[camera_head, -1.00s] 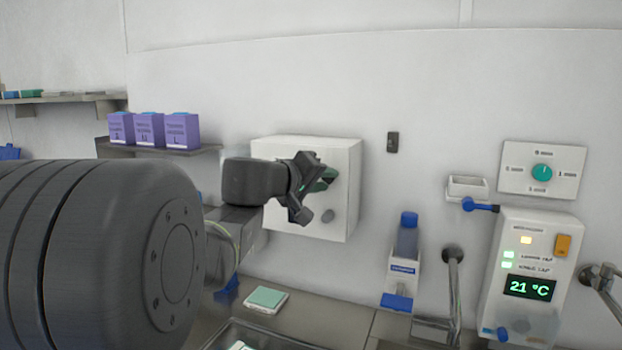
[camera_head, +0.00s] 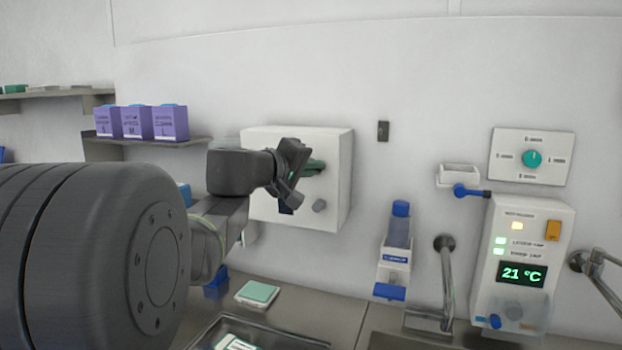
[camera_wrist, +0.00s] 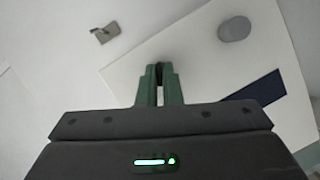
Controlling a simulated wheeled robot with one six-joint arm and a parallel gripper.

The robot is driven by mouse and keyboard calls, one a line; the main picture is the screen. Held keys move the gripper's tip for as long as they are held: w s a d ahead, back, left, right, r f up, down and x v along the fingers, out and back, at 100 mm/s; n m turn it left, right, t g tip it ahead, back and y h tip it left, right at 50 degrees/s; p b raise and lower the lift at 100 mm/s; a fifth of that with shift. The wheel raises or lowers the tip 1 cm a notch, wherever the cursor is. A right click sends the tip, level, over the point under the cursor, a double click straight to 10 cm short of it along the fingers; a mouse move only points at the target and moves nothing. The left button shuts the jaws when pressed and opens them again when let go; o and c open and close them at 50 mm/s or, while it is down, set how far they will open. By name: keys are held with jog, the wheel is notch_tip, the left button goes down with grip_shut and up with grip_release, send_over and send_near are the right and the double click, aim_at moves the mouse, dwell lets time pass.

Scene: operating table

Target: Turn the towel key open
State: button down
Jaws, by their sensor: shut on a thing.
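The white towel box (camera_head: 335,215) hangs on the wall in the middle of the head view, with a round grey knob (camera_head: 319,205) low on its front. My gripper (camera_head: 316,167) is at the front of this box, above the knob. In the wrist view its green fingers (camera_wrist: 159,85) are shut on a small dark piece (camera_wrist: 158,70), which I take to be the towel key. The key is almost wholly hidden by the fingers, so its angle cannot be told. The knob (camera_wrist: 234,28) and a dark blue patch (camera_wrist: 256,91) show to the right, apart from the fingers.
Purple boxes (camera_head: 137,123) stand on a shelf left of the towel box. A blue-capped bottle (camera_head: 400,225) and a panel reading 21 °C (camera_head: 522,275) are to the right. A steel basin (camera_head: 285,338) lies below.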

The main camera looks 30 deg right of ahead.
jog(key=shift+f+n+h+b, duration=0.15)
jog(key=shift+n+h+b, duration=0.4)
jog(key=shift+n+b, duration=0.9)
jog(key=shift+f+n+h+b, duration=0.1)
jog(key=shift+n+h+b, duration=0.55)
jog(key=shift+b, duration=1.35)
jog(key=shift+r, duration=0.15)
jog(key=c, duration=1.6)
grip_release()
jog(key=shift+a, duration=0.1)
jog(key=b+v, duration=0.1)
jog(key=v, duration=1.3)
jog(key=shift+w+r, duration=0.1)
jog(key=shift+r, duration=0.05)
